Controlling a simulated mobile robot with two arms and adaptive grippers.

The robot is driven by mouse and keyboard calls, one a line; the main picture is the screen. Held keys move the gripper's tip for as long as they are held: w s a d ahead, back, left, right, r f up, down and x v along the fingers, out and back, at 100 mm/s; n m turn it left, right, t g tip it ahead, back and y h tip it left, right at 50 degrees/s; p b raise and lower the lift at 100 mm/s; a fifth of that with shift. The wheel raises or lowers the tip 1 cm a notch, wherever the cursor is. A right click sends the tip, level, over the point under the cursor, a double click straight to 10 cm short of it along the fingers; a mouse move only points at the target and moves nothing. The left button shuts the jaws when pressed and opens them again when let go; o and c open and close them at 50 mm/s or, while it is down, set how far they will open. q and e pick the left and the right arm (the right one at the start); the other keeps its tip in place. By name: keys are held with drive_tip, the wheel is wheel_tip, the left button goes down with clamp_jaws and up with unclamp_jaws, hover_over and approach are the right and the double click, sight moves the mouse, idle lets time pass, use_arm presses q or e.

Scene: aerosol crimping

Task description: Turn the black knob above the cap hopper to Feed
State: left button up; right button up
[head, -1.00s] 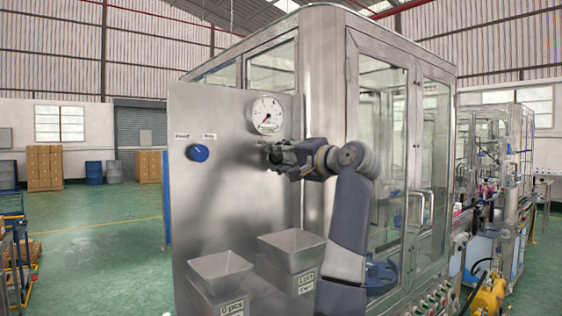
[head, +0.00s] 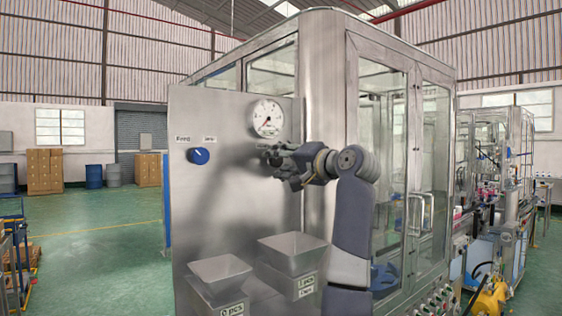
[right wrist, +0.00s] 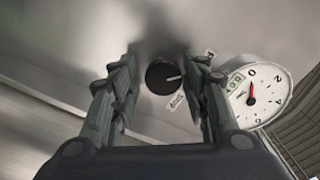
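A round black knob (right wrist: 162,77) with a white pointer mark shows in the right wrist view. The mark points toward the right of that picture. One small label (right wrist: 178,102) is beside it, and another is partly hidden by a finger; I cannot read them surely. My right gripper (head: 268,158) is open in front of the steel panel (head: 235,205), below the dial gauge (head: 267,118). In the right wrist view its fingers (right wrist: 160,90) lie either side of the knob, apart from it. My left gripper is out of view.
A blue knob (head: 199,156) with two labels sits left on the panel. Two steel hoppers, a left one (head: 220,268) and a right one (head: 292,247), stand out below. A glazed machine cabinet (head: 325,80) rises behind. The panel between blue knob and gripper is clear.

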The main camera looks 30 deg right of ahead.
drive_tip(key=shift+r, duration=0.1)
drive_tip(key=s+d, duration=0.1)
drive_tip(key=s, duration=1.1)
idle(0.4)
